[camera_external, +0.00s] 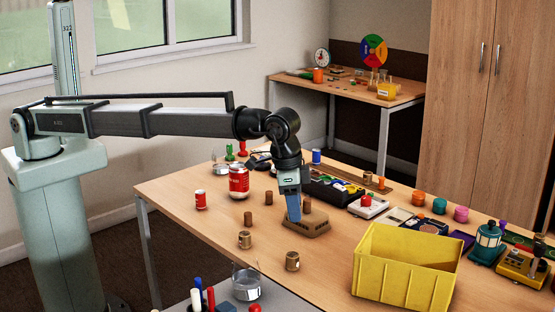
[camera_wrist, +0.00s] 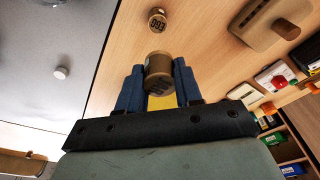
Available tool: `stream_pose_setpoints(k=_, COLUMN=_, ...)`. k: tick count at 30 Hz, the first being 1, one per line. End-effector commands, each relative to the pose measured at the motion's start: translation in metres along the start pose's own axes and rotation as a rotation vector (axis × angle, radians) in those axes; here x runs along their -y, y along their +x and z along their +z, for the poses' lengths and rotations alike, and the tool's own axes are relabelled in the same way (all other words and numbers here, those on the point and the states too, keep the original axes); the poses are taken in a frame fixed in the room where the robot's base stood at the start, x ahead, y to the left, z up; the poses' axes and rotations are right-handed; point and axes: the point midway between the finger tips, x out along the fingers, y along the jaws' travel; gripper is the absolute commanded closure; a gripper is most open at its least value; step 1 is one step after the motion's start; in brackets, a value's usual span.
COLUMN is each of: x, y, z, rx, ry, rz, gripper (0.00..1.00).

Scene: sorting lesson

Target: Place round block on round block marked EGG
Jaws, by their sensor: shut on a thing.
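My gripper (camera_wrist: 158,82) is shut on a brown round block (camera_wrist: 158,64), held between its blue fingertips in the wrist view. A round block marked EGG (camera_wrist: 157,19) stands on the table just beyond the held block, apart from it. In the external view my gripper (camera_external: 295,218) points down by a wooden board (camera_external: 310,226); the held block is hard to make out there. Two round brown blocks, one at left (camera_external: 245,240) and one at right (camera_external: 292,262), show in front of it. I cannot tell which of them bears EGG.
The board carries a peg (camera_external: 307,206), and small brown pegs (camera_external: 269,197) stand nearby. A yellow bin (camera_external: 400,275) stands at front right. A red can (camera_external: 239,181) stands behind at left. Bare tabletop lies around the round blocks.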

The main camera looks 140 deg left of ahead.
Motion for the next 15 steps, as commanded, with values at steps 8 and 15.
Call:
stream_pose_setpoints(k=8, x=0.002, y=0.014, z=0.005, rx=0.003, ry=-0.053, rz=-0.002, gripper=0.94)
stream_pose_setpoints(k=15, x=0.001, y=0.052, z=0.011, rx=0.003, ry=-0.052, rz=-0.002, gripper=0.94)
